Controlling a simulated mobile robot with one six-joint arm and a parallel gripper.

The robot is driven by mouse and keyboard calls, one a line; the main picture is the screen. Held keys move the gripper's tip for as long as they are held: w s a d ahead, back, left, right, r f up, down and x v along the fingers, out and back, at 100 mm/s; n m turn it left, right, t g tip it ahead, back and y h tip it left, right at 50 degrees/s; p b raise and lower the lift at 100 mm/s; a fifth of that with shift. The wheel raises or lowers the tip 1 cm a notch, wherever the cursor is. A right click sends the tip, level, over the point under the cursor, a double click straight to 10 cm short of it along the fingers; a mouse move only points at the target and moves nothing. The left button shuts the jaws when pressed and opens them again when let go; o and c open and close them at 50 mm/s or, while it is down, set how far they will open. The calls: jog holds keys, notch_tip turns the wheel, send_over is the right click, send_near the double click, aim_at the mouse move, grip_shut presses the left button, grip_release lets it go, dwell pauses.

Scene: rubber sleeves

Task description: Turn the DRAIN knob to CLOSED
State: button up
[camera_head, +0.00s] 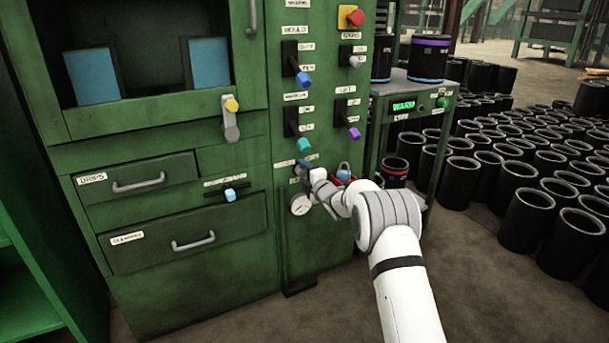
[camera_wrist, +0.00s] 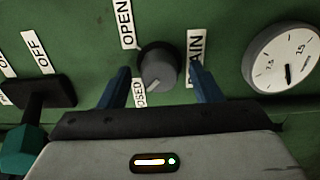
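The DRAIN knob (camera_wrist: 158,68) is a round dark grey knob on the green panel, in the upper middle of the wrist view. My gripper (camera_wrist: 160,78) is open, with one blue finger on each side of the knob and visible gaps between. In the head view my gripper (camera_head: 312,174) is at the panel's lower part and I cannot make out the knob there.
A round gauge (camera_wrist: 283,58) is right of the knob in the wrist view. A lever with a teal tip (camera_wrist: 20,150) is at the left. In the head view, a cart (camera_head: 425,110) stands right of the panel, with many black sleeves (camera_head: 525,217) on the floor beyond.

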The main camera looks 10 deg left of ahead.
jog(key=shift+d, duration=0.1)
jog(key=p+v, duration=0.2)
jog(key=v, duration=0.5)
jog(key=shift+s+d+p, duration=0.15)
jog(key=shift+s+p, duration=0.15)
jog(key=shift+s, duration=0.05)
